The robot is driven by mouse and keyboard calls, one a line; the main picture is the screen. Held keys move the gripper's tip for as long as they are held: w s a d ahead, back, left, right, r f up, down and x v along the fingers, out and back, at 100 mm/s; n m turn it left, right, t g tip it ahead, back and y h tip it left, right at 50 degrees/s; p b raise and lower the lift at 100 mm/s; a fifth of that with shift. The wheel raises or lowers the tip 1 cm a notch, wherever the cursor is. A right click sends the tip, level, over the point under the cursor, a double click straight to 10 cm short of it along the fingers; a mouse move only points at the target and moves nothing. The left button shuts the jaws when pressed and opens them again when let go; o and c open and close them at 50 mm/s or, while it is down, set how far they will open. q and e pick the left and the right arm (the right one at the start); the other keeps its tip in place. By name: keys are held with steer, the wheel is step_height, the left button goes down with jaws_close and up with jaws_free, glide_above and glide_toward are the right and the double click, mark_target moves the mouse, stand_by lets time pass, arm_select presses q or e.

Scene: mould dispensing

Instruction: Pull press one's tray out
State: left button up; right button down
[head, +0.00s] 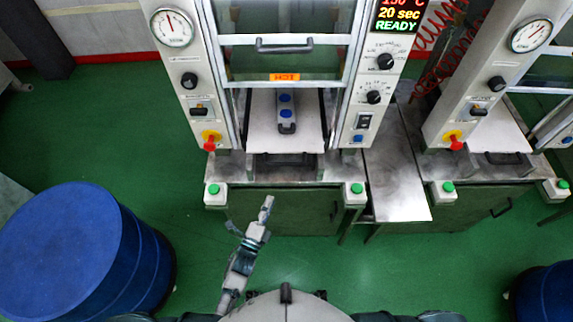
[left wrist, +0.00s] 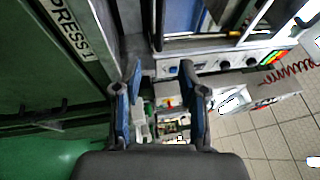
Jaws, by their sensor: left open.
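Press one (head: 170,75) stands in the middle of the head view, its glass door (head: 285,25) raised above the opening. Its pale tray (head: 262,135) lies inside the opening, with a dark handle (head: 286,160) at the front, below the tray plate. A grey mould (head: 286,108) with blue round marks and a small front handle rests on the tray. My left gripper (head: 268,203) is in front of the press, short of the tray handle and apart from it. In the left wrist view its two fingers (left wrist: 162,75) are spread, with nothing held. My right gripper is not in view.
A steel side table (head: 400,180) stands right of press one, then a second press (head: 470,85). Green buttons (head: 213,189) sit on the front corners. A blue drum (head: 65,250) stands at left. Green floor is clear in front. A "PRESS" sign (left wrist: 68,27) shows in the wrist view.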

mark_target(286, 165)
arm_select(q)
steer(key=x, duration=1.6)
steer(key=shift+f, duration=0.15)
steer(key=shift+a, duration=0.1)
jaws_close()
